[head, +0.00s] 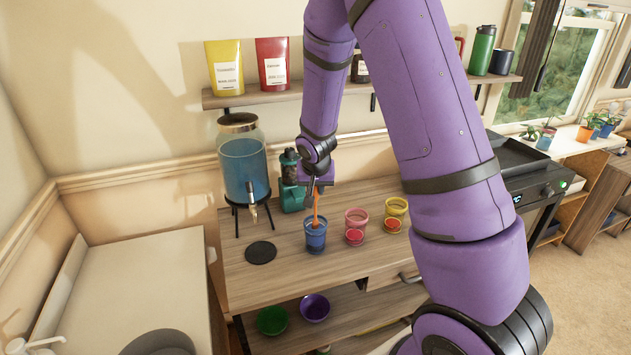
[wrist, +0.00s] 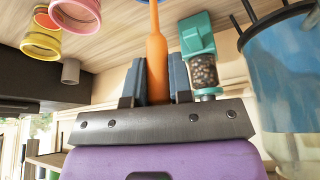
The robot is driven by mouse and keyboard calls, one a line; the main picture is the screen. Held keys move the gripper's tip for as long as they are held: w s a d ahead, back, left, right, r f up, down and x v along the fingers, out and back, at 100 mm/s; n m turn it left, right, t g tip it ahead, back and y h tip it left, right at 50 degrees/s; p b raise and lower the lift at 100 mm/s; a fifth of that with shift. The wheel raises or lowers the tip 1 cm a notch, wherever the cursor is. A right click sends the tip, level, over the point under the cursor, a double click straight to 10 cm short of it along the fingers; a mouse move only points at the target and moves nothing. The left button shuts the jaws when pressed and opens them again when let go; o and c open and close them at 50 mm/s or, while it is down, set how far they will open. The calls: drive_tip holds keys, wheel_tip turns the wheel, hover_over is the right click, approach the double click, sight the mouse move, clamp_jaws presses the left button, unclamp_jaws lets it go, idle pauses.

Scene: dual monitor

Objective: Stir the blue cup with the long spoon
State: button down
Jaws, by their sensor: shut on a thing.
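My gripper (head: 316,190) is above the cup and shut on the spoon's handle. In the wrist view, the spoon (wrist: 156,58) stands between the two grey-blue fingers of my gripper (wrist: 157,82). Only a sliver of the blue cup shows at the top edge there.
A dispenser (head: 243,165) and teal grinder (head: 291,195) stand behind left. A black coaster (head: 261,252) lies left. Green and purple bowls sit below.

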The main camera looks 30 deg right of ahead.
sight(315, 204)
drive_tip(key=shift+f, duration=3.1)
